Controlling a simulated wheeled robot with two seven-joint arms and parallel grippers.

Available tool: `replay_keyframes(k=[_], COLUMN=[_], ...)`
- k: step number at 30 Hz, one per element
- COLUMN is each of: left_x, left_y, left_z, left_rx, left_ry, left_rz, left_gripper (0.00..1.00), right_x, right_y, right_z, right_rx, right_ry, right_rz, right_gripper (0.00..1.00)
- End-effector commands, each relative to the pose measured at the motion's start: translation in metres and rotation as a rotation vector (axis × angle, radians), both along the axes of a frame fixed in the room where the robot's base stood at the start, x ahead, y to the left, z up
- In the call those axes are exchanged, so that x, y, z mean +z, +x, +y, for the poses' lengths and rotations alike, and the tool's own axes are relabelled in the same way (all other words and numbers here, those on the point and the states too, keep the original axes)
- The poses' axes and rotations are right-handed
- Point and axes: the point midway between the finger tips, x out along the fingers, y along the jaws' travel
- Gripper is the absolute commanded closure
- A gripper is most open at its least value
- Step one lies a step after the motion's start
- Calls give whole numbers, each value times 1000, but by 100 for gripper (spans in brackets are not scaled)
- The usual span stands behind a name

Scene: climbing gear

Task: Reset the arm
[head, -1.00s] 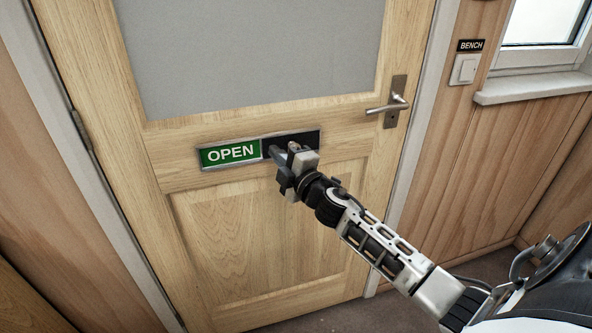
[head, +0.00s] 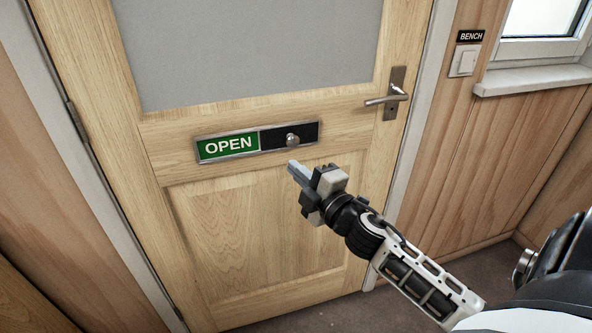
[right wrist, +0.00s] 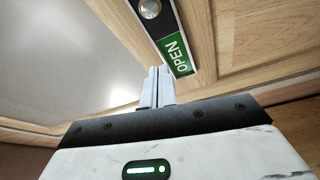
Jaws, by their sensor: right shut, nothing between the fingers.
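The sliding sign (head: 257,142) on the wooden door shows a green OPEN panel (head: 228,146) at its left and a black part at its right. A round metal knob (head: 292,140) sits on the black part. My right gripper (head: 293,167) is shut and empty, just below the sign and apart from it. In the right wrist view the closed fingers (right wrist: 158,85) point towards the door, with the OPEN panel (right wrist: 176,55) and the knob (right wrist: 149,8) beyond them. My left gripper is not in view.
The door (head: 250,230) is closed, with a grey pane (head: 250,50) above and a lever handle (head: 385,100) at its right. A light switch (head: 462,62) under a BENCH label and a window sill (head: 533,80) are further right. The space left of my right arm is clear.

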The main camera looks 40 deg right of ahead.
Motion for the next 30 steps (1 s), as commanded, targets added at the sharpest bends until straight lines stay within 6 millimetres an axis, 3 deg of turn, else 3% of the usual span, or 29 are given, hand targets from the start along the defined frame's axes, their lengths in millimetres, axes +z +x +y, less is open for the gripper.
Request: replay_keyframes(k=[8, 11, 14, 18, 21, 25, 30], left_x=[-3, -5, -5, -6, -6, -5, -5], left_y=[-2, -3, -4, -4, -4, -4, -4], left_z=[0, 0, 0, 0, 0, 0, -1], left_rx=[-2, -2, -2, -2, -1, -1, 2], left_ry=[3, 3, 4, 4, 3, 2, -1], left_rz=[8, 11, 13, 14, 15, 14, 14], left_gripper=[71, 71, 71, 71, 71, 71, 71], right_x=[-1, -18, -56, -122, -158, -185, -196], right_y=[0, -8, -28, -76, -115, -155, -179], right_z=[1, 8, 29, 76, 113, 152, 177], right_rx=[0, 0, -6, -47, -90, -143, -178], right_ry=[6, 78, 269, 642, 888, 1124, 1262], right_rz=[3, 45, 150, 372, 527, 684, 777], right_gripper=[100, 100, 100, 100, 100, 100, 100])
